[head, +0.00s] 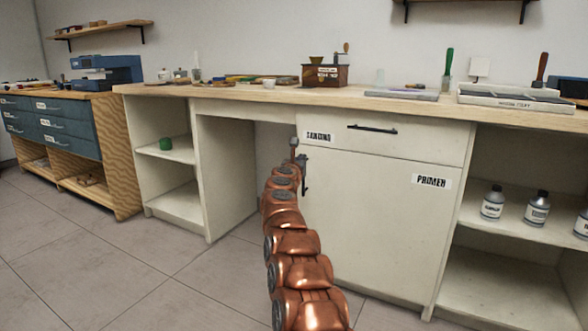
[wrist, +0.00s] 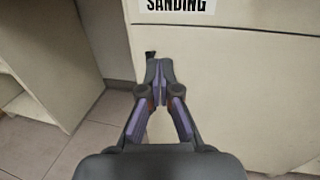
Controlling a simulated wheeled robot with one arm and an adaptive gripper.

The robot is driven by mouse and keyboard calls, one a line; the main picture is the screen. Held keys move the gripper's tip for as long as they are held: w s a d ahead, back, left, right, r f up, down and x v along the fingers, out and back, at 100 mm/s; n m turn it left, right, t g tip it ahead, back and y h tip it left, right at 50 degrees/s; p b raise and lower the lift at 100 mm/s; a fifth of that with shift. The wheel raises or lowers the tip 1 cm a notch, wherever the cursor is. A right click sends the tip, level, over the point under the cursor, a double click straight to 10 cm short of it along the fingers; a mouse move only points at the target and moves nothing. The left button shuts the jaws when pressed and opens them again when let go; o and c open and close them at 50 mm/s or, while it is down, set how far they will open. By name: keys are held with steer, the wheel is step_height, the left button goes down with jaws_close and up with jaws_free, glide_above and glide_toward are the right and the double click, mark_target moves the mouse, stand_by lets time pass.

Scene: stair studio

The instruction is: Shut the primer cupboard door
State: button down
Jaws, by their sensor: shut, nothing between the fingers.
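The primer cupboard door (head: 385,225) is the pale panel with the PRIMER label, below a drawer labelled SANDING. It looks flush or nearly flush with the cupboard front; a small gap cannot be told. Its black upright handle (head: 305,175) is near the door's left edge. My gripper (head: 294,146) is at the upper left of the door, close to the handle top. In the wrist view my gripper (wrist: 158,66) is shut and empty, its fingertips in front of the pale door (wrist: 235,95). Whether they touch it cannot be told. My arm hides the door's lower left.
The sanding drawer (head: 400,134) is shut above the door. Open shelves with bottles (head: 536,210) stand to the right. An open knee space and a shelf unit with a green cup (head: 166,143) are to the left. The tiled floor (head: 130,255) at left is clear.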

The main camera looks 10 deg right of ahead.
steer(key=shift+w+a+b+v, duration=0.1)
steer(key=shift+a+v, duration=0.1)
steer(key=shift+v, duration=0.7)
steer(key=shift+w+a+b+v, duration=0.1)
steer(key=shift+a+v, duration=0.1)
steer(key=shift+v, duration=0.7)
steer(key=shift+w+a+b+v, duration=0.1)
steer(key=shift+a+v, duration=0.1)
steer(key=shift+v, duration=0.7)
